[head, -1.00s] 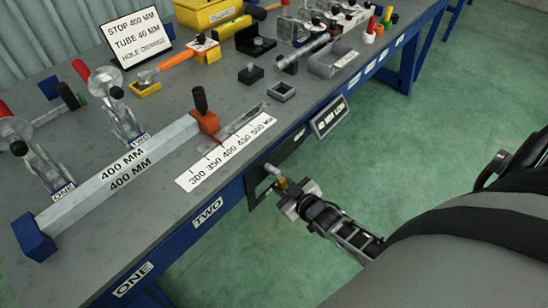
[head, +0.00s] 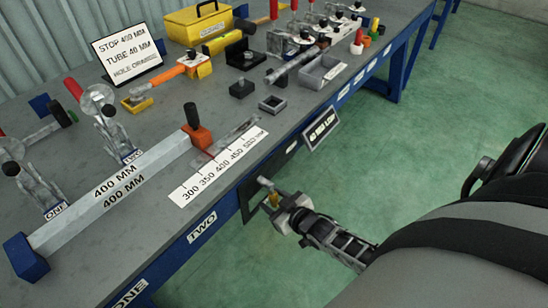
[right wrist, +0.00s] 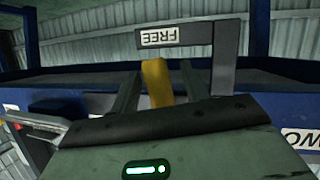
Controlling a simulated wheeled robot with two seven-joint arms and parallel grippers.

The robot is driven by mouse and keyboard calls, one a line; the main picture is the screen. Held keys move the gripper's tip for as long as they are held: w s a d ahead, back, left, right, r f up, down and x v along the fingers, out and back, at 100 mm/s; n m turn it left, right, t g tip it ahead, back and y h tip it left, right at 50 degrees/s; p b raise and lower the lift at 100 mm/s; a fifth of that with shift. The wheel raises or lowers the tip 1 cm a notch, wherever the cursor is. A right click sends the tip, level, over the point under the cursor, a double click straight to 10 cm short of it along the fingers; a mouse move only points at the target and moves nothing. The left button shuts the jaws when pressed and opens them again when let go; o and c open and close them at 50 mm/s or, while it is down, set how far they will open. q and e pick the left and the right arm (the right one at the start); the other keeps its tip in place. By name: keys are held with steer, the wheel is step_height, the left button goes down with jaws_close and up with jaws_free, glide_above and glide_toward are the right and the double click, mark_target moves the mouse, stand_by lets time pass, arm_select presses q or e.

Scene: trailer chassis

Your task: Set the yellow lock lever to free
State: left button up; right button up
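The yellow lock lever (right wrist: 157,84) stands nearly upright in the middle of the right wrist view. It is below and just left of the end of a dark bracket with an upside-down FREE label (right wrist: 160,35). My right gripper (right wrist: 160,88) has one finger on each side of the lever, with narrow gaps showing, so it looks open around it. My left gripper is not in view.
The blue-edged bench (head: 150,205) carries a long 400 MM tube (head: 115,190) with an orange stop (head: 197,136), clamps and a scale strip (head: 220,168). A tilted sign (head: 321,130) hangs from the bench edge near my gripper. The green floor to the right is clear.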

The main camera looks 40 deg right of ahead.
steer(key=p+v, duration=0.2)
steer(key=v, duration=1.4)
stand_by(0.3)
